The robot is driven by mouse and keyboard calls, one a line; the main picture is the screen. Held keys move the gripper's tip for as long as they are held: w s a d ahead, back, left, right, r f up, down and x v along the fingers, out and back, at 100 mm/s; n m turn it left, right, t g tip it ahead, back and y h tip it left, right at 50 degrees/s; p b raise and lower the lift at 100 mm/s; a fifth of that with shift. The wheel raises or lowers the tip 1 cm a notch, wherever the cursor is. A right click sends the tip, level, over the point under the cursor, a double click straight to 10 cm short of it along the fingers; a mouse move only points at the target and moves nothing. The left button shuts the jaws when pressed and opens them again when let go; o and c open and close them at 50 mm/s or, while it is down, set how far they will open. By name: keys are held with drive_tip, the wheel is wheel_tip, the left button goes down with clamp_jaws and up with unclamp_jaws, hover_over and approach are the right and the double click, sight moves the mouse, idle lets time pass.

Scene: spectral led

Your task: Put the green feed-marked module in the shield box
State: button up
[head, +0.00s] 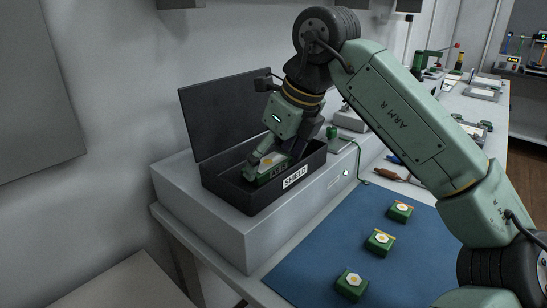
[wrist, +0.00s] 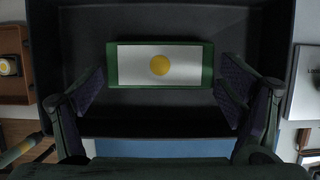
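The green module (wrist: 160,65) with a white top and a yellow dot is inside the dark shield box (wrist: 160,128). The head view also shows this module (head: 268,162) within the open box (head: 252,201), which is labelled SHIELD and has its lid raised at the back left. My gripper (head: 274,158) reaches down into the box over the module. In the wrist view its fingers (wrist: 160,84) are spread either side of the module, with a narrow gap at each end. Whether the module rests on the box floor is hard to tell.
Three smaller green modules with white hexagonal labels (head: 379,240) lie on the blue mat (head: 328,232) at the front right. The box stands on a grey raised block (head: 202,215). Tools (head: 388,174) and instruments lie further back along the bench. A wall is at the left.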

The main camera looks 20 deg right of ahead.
drive_tip(key=shift+o, duration=1)
drive_tip(key=shift+r, duration=0.25)
drive_tip(key=v, duration=1.2)
